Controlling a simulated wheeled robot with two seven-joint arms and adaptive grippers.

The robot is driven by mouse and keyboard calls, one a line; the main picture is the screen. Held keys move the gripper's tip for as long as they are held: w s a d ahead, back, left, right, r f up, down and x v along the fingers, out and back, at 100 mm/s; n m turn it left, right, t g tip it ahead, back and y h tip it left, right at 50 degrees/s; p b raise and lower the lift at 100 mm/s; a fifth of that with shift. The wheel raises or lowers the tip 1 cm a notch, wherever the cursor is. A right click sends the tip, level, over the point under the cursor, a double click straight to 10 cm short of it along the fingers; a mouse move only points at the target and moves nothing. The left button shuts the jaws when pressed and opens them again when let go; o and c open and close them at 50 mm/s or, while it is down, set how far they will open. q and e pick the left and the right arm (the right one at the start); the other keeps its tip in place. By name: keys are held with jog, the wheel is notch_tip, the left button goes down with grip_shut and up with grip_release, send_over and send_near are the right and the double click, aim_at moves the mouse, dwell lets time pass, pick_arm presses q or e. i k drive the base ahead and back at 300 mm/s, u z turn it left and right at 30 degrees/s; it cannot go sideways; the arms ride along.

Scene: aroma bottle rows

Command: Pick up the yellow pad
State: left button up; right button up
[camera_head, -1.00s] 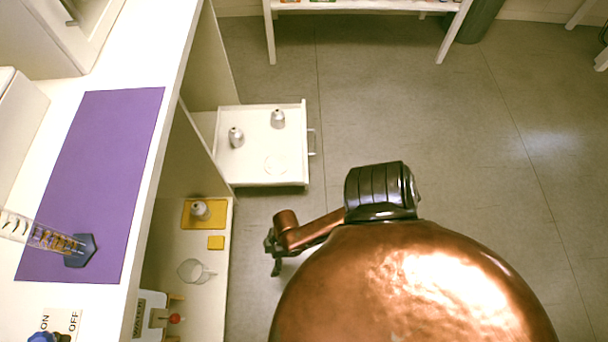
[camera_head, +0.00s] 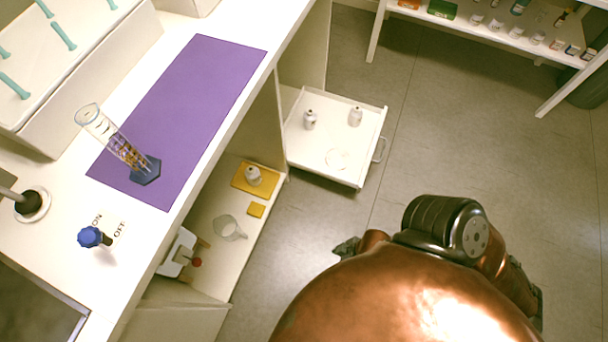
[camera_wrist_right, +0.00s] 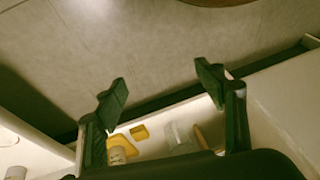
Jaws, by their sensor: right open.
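A yellow pad (camera_head: 240,184) lies on the low shelf beside the counter, with a small silvery bottle (camera_head: 253,176) standing on it. A smaller yellow square pad (camera_head: 256,210) lies just in front of it. Both show low in the right wrist view, the larger pad (camera_wrist_right: 118,150) partly hidden and the small square (camera_wrist_right: 140,132) beside it. My right gripper (camera_head: 346,248) is to the right of the shelf in the head view, apart from both pads. In the right wrist view my right gripper (camera_wrist_right: 163,84) is open, with nothing between its fingers. My left gripper is not in view.
A glass beaker (camera_head: 229,228) stands on the shelf near the small pad. An open white drawer (camera_head: 318,170) with two bottles juts out behind. The counter (camera_head: 225,110) carries a purple mat (camera_head: 190,110) and a tilted glass cylinder (camera_head: 108,135). The floor (camera_head: 430,120) is open.

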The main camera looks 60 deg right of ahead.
aim_at(256, 210)
jog(key=z, duration=0.8)
jog(key=k, duration=0.95)
jog(key=z, duration=0.05)
